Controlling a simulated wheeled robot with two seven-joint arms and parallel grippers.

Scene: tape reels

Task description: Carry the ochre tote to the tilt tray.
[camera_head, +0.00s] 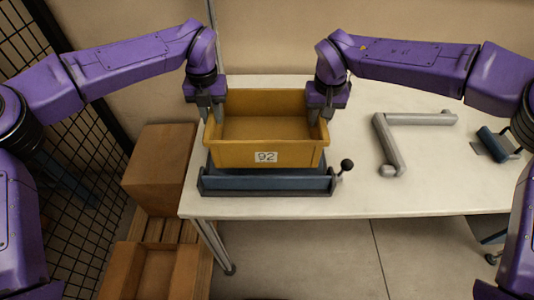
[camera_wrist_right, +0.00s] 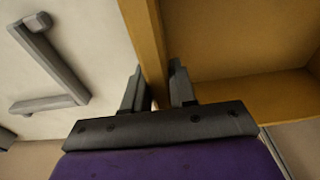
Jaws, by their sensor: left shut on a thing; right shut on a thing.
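The ochre tote (camera_head: 224,153) with a "92" label is in the middle of the head view, upright and empty. It is over the blue-grey tilt tray (camera_head: 265,186), which sits at the table's front edge. I cannot tell whether the tote touches the tray. My left gripper (camera_head: 208,116) is shut on the tote's left wall. My right gripper (camera_head: 324,115) is shut on its right wall. In the right wrist view the fingers (camera_wrist_right: 158,88) stand on either side of the tote's wall (camera_wrist_right: 143,35). The left fingertips are partly hidden.
A grey L-shaped bar (camera_head: 389,146) lies on the white table (camera_head: 430,190) to the right. A dark blue roller piece (camera_head: 492,143) is farther right. A black-knobbed lever (camera_head: 346,166) sticks out at the tray's right. Cardboard boxes (camera_head: 160,170) stand on the left.

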